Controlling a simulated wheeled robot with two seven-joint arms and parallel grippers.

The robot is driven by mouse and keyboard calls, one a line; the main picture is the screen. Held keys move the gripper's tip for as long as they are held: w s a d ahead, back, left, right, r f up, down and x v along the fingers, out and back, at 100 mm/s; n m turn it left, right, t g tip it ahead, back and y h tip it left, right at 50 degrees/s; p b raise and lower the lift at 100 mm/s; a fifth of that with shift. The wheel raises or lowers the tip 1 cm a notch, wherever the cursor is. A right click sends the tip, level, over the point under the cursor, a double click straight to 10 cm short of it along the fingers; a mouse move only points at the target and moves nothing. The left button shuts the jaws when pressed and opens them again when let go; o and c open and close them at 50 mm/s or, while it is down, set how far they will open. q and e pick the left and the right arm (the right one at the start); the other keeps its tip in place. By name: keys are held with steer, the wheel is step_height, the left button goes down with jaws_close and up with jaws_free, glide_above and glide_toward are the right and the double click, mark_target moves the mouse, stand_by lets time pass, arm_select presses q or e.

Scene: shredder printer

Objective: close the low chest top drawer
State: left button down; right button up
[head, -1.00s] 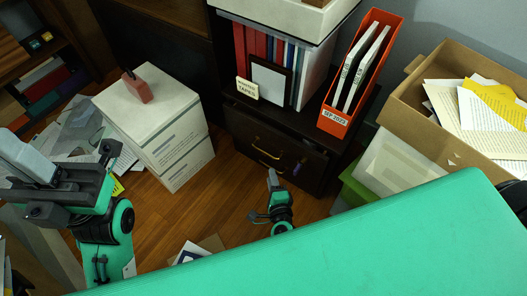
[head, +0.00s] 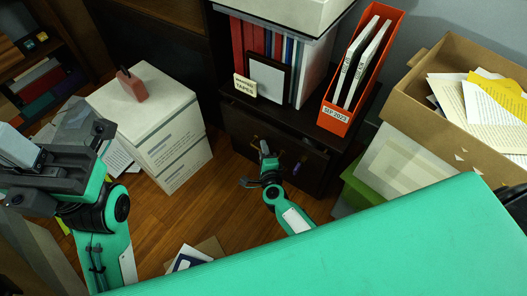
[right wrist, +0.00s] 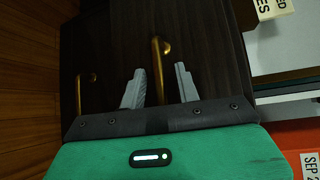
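The low chest (head: 310,168) is dark wood and stands at the middle back in the head view. Its top drawer front (head: 240,123) faces me; I cannot tell how far it stands out. My right gripper (head: 257,166) is at the chest front in the head view. In the right wrist view it is open (right wrist: 158,86), fingers apart, with the brass top drawer handle (right wrist: 158,62) between and just beyond them. A lower brass handle (right wrist: 84,93) shows to the left. My left gripper (head: 18,150) is at the far left, away from the chest; its opening is unclear.
On the chest stand an orange file holder (head: 361,70), a dark frame (head: 266,79) and several binders. White boxes (head: 168,140) stand to the left on the wooden floor. A green bin (head: 362,198) and a cardboard box (head: 405,99) are close on the right.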

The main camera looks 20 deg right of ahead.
mark_target(269, 145)
jaws_close()
steer(key=w+d, duration=0.2)
steer(key=shift+w+d, duration=0.1)
steer(key=shift+d, duration=0.25)
steer(key=shift+w+d, duration=0.15)
steer(key=shift+d, duration=0.1)
jaws_free()
steer(key=shift+a, duration=0.15)
